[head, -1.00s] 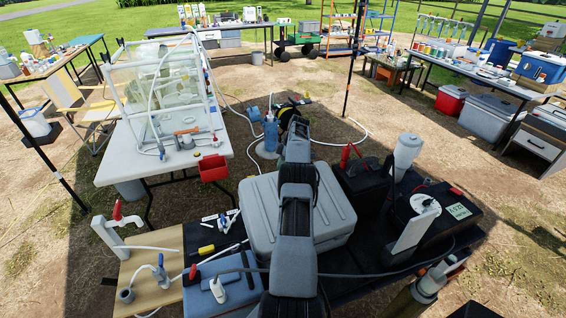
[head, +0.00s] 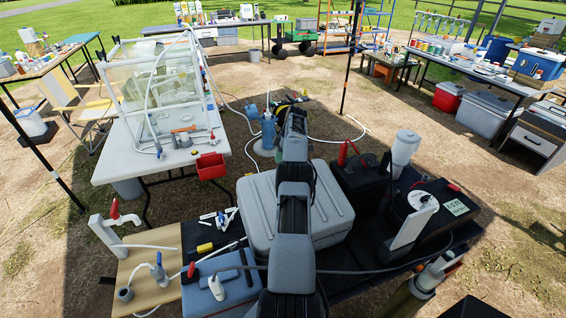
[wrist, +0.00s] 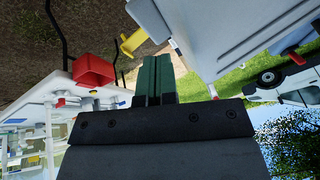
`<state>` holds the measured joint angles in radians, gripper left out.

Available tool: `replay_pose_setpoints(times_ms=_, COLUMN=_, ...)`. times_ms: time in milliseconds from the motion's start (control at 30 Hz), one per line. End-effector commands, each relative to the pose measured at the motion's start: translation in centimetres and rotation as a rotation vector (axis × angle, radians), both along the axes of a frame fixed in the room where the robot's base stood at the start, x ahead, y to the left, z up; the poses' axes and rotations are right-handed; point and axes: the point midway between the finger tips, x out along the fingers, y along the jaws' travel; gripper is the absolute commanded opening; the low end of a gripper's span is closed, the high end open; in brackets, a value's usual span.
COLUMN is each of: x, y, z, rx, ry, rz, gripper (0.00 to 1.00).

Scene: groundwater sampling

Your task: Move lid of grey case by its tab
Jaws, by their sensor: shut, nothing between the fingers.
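The grey case (head: 262,218) sits on the dark table in the head view, its ribbed lid closed down. My arm crosses in front of it and hides part of the lid. In the wrist view a large ribbed grey surface at upper right looks like the case (wrist: 245,35). A yellow piece (wrist: 131,43) shows left of that surface; I cannot tell whether it is the tab. My gripper (wrist: 153,62) has its green fingers together and empty, apart from the yellow piece. My arm hides the gripper in the head view.
A red bin (head: 210,166) hangs at the edge of the white table (head: 130,165). A black case with a red handle (head: 358,182) stands right of the grey case. Tubes, a tap and a blue-grey box (head: 235,287) crowd the left front.

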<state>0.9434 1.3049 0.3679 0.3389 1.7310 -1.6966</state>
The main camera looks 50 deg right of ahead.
Motion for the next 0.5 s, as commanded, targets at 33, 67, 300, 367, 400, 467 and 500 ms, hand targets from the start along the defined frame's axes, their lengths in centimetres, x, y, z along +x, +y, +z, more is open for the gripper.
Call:
replay_pose_setpoints(times_ms=33, x=-0.2, y=0.1, z=-0.1, rx=-0.001, ry=-0.001, rz=0.000, gripper=0.00)
replay_pose_setpoints(times_ms=67, x=-0.3, y=0.3, z=0.1, rx=-0.001, ry=-0.001, rz=0.000, gripper=0.00)
replay_pose_setpoints(times_ms=300, x=-1.8, y=1.7, z=2.7, rx=-0.002, ry=-0.002, rz=-0.001, gripper=0.00)
replay_pose_setpoints(times_ms=367, x=-2.3, y=2.2, z=3.4, rx=-0.001, ry=-0.001, rz=-0.001, gripper=0.00)
replay_pose_setpoints(times_ms=400, x=-2.7, y=2.6, z=4.0, rx=-0.001, ry=-0.001, rz=-0.001, gripper=0.00)
replay_pose_setpoints(times_ms=467, x=-3.2, y=3.2, z=5.1, rx=-0.002, ry=-0.002, rz=-0.001, gripper=0.00)
replay_pose_setpoints(times_ms=500, x=-3.6, y=3.6, z=5.7, rx=-0.002, ry=-0.002, rz=0.000, gripper=0.00)
